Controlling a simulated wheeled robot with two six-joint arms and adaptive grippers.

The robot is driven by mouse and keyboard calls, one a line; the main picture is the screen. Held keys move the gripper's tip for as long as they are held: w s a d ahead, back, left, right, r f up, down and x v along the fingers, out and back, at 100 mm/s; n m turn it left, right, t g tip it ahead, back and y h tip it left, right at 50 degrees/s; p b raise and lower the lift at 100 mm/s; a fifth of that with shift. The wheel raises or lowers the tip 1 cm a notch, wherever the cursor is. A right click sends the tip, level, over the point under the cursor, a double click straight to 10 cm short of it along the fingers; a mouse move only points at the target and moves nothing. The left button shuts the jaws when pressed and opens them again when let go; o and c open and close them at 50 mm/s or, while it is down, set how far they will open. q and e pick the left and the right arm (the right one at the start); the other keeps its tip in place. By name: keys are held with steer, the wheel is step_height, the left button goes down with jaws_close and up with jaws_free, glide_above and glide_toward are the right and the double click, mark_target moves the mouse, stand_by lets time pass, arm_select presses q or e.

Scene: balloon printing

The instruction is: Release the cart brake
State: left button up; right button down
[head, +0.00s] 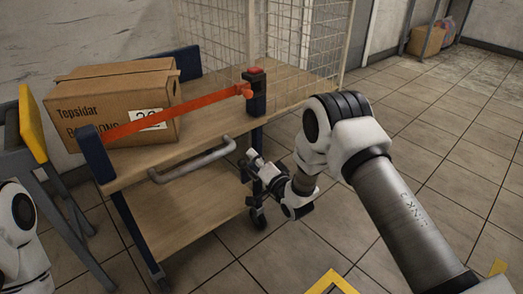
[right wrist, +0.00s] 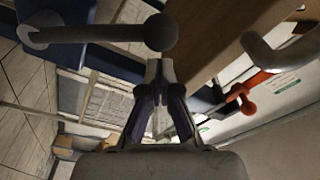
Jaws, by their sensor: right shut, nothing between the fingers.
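The wooden-decked cart (head: 190,215) with dark blue posts stands left of centre in the head view. A grey lever with a round knob (right wrist: 155,33), which looks like the brake lever, crosses the top of the right wrist view from a blue part at the left. My right gripper (head: 262,172) is beside the cart's front right post, below the deck. In the right wrist view its fingers (right wrist: 158,78) are shut and empty, close below the knob; I cannot tell whether they touch it. My left gripper is out of view.
A cardboard box (head: 115,105) sits on the top deck behind a red bar (head: 170,115). A grey handle (head: 193,162) juts from the front. A wire cage (head: 300,35) stands behind. Tiled floor (head: 430,110) is open to the right; yellow floor marking (head: 328,283) is in front.

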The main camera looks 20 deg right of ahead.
steer(key=shift+s+a+f+n+p, duration=0.15)
steer(key=shift+s+a+n+p, duration=0.05)
steer(key=shift+a, duration=0.25)
steer(key=shift+s+a+f+n+p, duration=0.1)
steer(key=shift+s+a+n+p, duration=0.1)
steer(key=shift+a, duration=0.2)
steer(key=shift+a+f, duration=0.15)
